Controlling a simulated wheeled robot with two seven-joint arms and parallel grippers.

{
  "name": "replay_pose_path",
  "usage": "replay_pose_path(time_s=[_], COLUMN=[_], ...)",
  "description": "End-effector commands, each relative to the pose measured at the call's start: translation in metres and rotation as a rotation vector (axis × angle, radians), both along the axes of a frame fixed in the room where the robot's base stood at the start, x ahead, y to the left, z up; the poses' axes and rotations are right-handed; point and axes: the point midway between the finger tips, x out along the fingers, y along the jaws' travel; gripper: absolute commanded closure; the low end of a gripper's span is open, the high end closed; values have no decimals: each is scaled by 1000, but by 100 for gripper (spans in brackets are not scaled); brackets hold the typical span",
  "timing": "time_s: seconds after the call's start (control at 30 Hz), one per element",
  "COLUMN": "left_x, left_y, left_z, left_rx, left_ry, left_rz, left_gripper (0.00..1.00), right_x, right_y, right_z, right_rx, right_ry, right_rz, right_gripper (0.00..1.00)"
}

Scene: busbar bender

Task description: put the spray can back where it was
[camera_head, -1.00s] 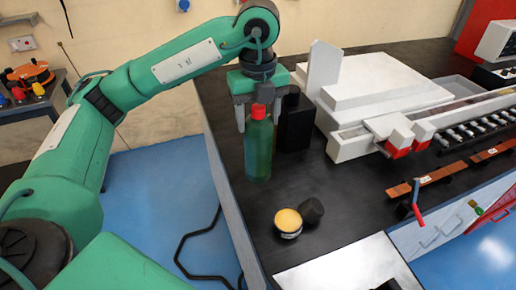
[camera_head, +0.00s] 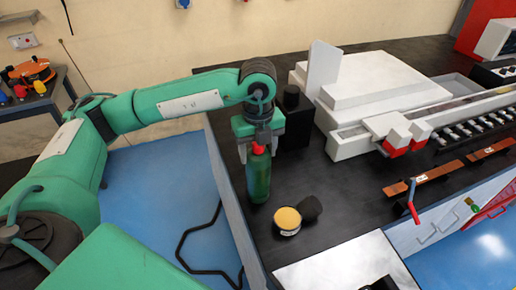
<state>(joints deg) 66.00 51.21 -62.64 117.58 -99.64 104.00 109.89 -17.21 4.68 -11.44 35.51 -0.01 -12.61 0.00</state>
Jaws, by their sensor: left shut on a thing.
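The spray can (camera_head: 258,180) is a green cylinder with a red cap. It is upright at the left edge of the black bench top (camera_head: 340,205). My left gripper (camera_head: 258,152) comes down from above and is shut on the can around its red cap. I cannot tell whether the can's base touches the bench. My right gripper is not in view.
A black box-shaped bottle (camera_head: 293,125) stands just behind and right of the can. An open tin with yellow contents (camera_head: 287,220) and a dark round lid (camera_head: 310,208) are in front. The white bending machine (camera_head: 380,90) fills the back right.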

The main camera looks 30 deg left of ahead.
Motion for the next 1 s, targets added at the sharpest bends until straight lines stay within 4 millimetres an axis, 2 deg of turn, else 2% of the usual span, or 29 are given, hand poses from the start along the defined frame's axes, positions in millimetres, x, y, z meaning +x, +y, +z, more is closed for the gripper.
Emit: replay_pose_path(time_s=[0.1,0.13,0.23,0.63,0.67,0.77,1.0], left_x=[0,0,0,0,1,1,1], left_y=[0,0,0,0,0,0,-1], left_z=[-4,-3,-2,4,5,21,76], left_rx=[-1,0,0,0,-1,-1,-2], left_ry=[-1,0,0,-1,-4,-6,-6], left_rz=[0,0,0,0,0,0,-1], left_gripper=[98,38,20,20,20,20,20], right_x=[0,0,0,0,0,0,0], right_y=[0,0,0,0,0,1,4], right_z=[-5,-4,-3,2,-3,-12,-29], right_rx=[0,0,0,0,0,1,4], right_ry=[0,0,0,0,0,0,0], right_rz=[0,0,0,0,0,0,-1], right_gripper=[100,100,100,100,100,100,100])
